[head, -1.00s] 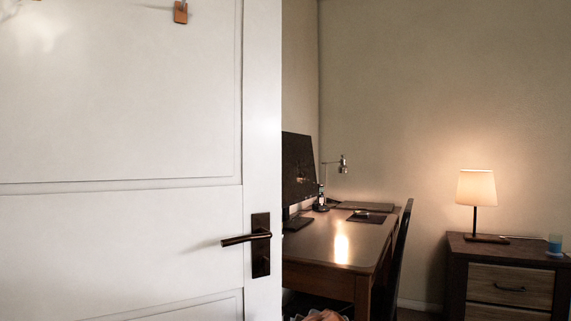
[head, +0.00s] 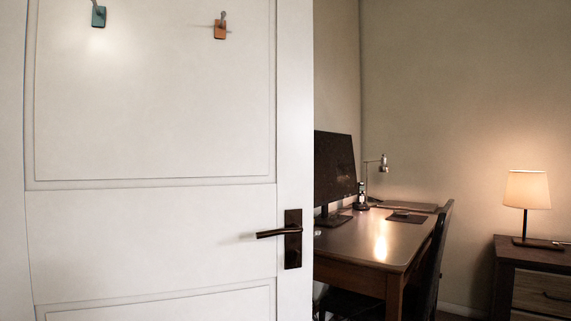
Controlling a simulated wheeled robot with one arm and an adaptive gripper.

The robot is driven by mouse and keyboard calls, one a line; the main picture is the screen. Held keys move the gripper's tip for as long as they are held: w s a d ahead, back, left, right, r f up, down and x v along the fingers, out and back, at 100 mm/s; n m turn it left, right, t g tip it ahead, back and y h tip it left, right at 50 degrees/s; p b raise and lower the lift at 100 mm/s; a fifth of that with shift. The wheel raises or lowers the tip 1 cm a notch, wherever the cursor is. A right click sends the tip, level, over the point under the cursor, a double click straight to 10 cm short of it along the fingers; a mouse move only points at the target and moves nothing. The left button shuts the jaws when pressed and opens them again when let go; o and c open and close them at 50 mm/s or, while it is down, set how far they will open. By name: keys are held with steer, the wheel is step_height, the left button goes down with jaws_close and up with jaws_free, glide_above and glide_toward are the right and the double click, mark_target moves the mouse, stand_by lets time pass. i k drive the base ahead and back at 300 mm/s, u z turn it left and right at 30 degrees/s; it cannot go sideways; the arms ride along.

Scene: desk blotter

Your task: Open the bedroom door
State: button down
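The white panelled bedroom door (head: 155,235) fills the left half of the head view. It stands ajar, with the room visible past its right edge. A dark lever handle (head: 278,234) on a dark plate sits near that edge, its lever pointing left and roughly level. My gripper is not in view, and nothing touches the handle.
Past the door edge is a wooden desk (head: 350,246) with a monitor (head: 334,170) and a small desk lamp (head: 377,165). A dark chair (head: 437,255) stands at its right side. A nightstand (head: 510,280) with a lit lamp (head: 527,190) is at far right. Two hooks with tags, teal (head: 98,15) and orange (head: 220,29), hang on the door.

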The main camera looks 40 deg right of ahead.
mark_target(146, 145)
steer(key=u, duration=0.3)
steer(key=k, duration=1.05)
steer(key=z, duration=1)
steer(key=i, duration=0.5)
steer(key=z, duration=0.05)
